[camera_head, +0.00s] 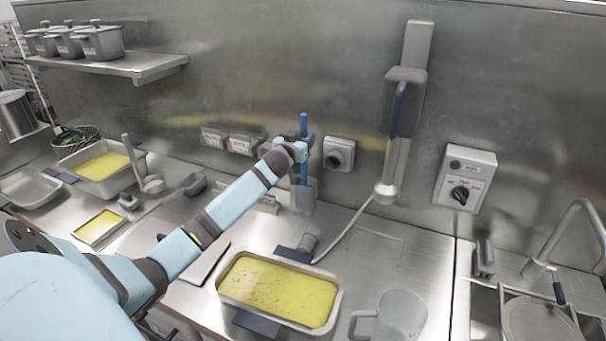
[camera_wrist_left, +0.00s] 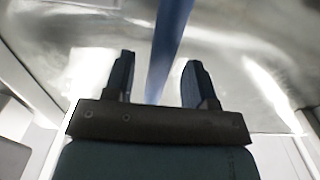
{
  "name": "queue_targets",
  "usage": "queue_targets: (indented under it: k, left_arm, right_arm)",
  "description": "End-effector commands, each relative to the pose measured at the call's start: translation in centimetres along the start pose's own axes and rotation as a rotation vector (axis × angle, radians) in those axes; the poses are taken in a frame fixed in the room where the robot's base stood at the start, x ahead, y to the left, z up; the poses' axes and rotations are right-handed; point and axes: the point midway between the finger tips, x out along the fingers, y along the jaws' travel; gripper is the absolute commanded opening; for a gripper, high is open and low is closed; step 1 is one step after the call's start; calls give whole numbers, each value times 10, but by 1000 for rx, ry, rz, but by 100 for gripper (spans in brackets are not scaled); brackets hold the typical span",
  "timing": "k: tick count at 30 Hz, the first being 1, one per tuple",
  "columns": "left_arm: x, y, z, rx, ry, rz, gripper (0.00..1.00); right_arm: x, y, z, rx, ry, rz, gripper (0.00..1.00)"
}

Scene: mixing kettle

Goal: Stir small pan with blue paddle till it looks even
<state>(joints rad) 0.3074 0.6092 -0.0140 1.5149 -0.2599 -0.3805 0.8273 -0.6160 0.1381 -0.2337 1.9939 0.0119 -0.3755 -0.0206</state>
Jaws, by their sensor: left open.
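The blue paddle (camera_head: 304,124) stands upright in a grey holder (camera_head: 303,197) by the back wall. My left gripper (camera_head: 297,150) is at its handle. In the left wrist view, the open fingers of my left gripper (camera_wrist_left: 158,82) stand either side of the blue handle (camera_wrist_left: 168,45), with gaps visible. A pan (camera_head: 340,303) on the front counter holds yellow mix with brown specks, denser toward its left. A smaller-looking pan (camera_head: 98,228) at left holds plainer yellow mix. I cannot tell which is called small. My right gripper is out of view.
A clear jug (camera_head: 400,318) stands right of the speckled pan. A mixer (camera_head: 404,115) hangs on the wall, its cable crossing the counter. A larger yellow-filled pan (camera_head: 128,172) is at back left. A sink tap (camera_head: 571,215) is at right.

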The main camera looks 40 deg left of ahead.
Motion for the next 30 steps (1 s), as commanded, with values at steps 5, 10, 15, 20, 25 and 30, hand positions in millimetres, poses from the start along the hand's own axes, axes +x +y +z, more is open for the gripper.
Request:
queue_targets:
  k: [5, 10, 15, 20, 25, 30]
  left_arm:
    - [0, 0, 0, 0, 0, 0, 28]
    - [0, 0, 0, 0, 0, 0, 0]
    - [0, 0, -6, 0, 2, 0, 0]
    - [0, 0, -22, 1, 3, 0, 0]
    - [0, 0, -39, -1, 3, 0, 0]
    - [0, 0, -56, 0, 3, 0, 0]
  right_arm:
    - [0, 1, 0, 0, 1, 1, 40]
    - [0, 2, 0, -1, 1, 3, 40]
    - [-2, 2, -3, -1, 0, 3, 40]
    - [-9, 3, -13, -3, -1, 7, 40]
    - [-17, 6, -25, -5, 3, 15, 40]
    - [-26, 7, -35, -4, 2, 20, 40]
